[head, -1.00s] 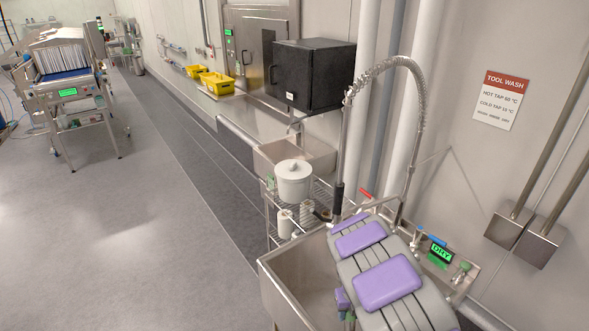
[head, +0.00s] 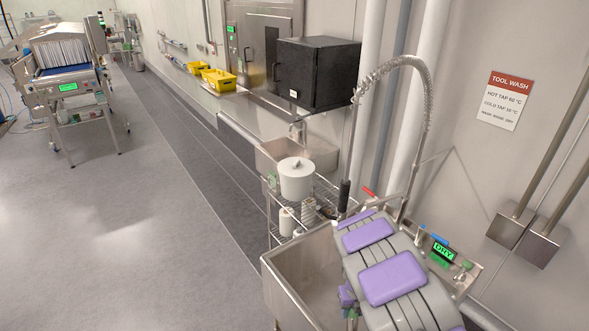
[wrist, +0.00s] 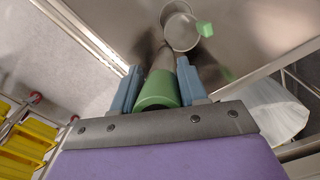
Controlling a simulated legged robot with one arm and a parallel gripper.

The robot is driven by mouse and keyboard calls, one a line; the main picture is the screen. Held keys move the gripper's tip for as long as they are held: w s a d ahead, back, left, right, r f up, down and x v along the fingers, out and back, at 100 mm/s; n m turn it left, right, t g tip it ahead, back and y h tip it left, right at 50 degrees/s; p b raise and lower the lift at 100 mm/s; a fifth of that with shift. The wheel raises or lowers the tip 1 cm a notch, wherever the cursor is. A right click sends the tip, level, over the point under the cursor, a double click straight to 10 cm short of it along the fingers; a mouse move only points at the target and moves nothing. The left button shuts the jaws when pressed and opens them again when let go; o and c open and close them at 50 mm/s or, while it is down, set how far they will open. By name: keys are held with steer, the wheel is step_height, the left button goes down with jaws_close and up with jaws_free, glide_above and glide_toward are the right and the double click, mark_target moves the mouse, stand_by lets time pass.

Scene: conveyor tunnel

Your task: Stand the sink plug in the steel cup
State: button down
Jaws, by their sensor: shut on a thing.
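In the wrist view, my gripper (wrist: 157,88) has two blue-grey fingers closed on the green top of the sink plug (wrist: 157,92). A grey metal part of the plug extends beyond the green top, pointing away from the camera. The steel cup (wrist: 180,27) is round and open, on a steel surface beyond the fingertips, with a green tab (wrist: 204,29) at its right side. The plug's far end appears just short of the cup in the picture; the height gap cannot be told. In the head view, a bit of green (head: 352,313) shows beside my arm; the cup cannot be made out.
A steel sink (head: 295,270) lies below my arm, with a spray hose (head: 430,85) arching over it. A wire rack with a white tub (head: 296,178) stands behind. A panel (head: 443,251) reads DRY. Yellow crates (head: 217,80) sit farther back.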

steer(key=shift+d, duration=0.5)
stand_by(1.9)
